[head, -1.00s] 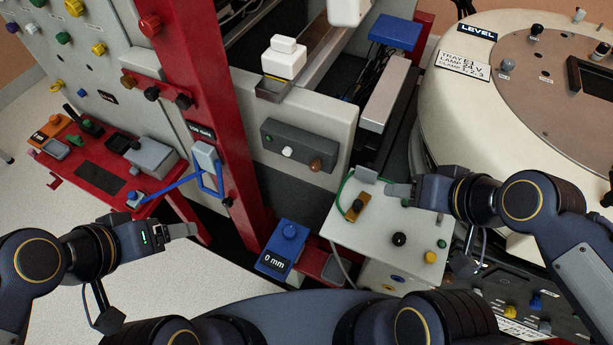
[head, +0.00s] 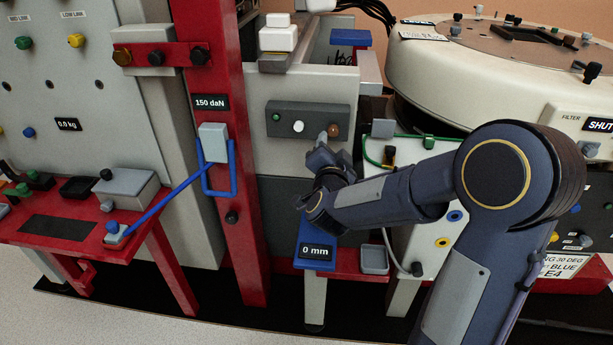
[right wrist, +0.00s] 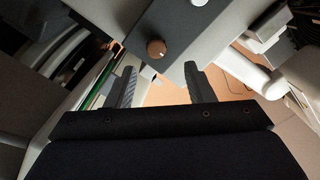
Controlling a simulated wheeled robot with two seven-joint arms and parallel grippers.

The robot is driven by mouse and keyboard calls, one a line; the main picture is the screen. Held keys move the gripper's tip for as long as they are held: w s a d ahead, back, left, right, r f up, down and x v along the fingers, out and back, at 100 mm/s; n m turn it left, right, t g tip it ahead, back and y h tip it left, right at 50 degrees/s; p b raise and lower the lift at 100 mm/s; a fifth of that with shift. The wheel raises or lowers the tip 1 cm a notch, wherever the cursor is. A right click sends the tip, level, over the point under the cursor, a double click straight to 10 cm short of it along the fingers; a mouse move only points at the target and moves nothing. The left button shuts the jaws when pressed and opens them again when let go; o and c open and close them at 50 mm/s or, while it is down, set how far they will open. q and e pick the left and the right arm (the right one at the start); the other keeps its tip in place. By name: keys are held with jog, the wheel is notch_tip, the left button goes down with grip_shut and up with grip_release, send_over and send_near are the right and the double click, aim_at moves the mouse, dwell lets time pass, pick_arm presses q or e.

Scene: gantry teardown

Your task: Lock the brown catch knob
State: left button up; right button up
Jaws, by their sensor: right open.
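The brown knob (head: 334,130) sits at the right end of a dark grey panel (head: 309,122) on the front of the pale gantry housing. My right gripper (head: 327,140) is just below and slightly left of the knob in the head view, apart from it as far as I can tell. In the right wrist view the brown knob (right wrist: 156,48) lies ahead of the open fingers (right wrist: 158,76), between their lines, with nothing held. Whether the knob is locked cannot be read. My left gripper is out of view.
A white knob (head: 299,126) and a green button (head: 276,118) share the panel. A red post (head: 212,150) with a blue lever (head: 234,178) stands left. A blue "0 mm" block (head: 319,262) is below.

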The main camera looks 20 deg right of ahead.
aim_at(333, 133)
jog(key=shift+m+h, duration=0.3)
jog(key=shift+h, duration=0.2)
jog(key=x, duration=0.5)
jog(key=f+x, duration=0.1)
jog(key=x, duration=0.1)
jog(key=shift+w+d+b, duration=0.15)
jog(key=shift+w+b, duration=0.1)
jog(key=shift+b, duration=0.05)
jog(key=shift+r, duration=0.1)
jog(key=shift+c, duration=0.2)
jog(key=c, duration=0.9)
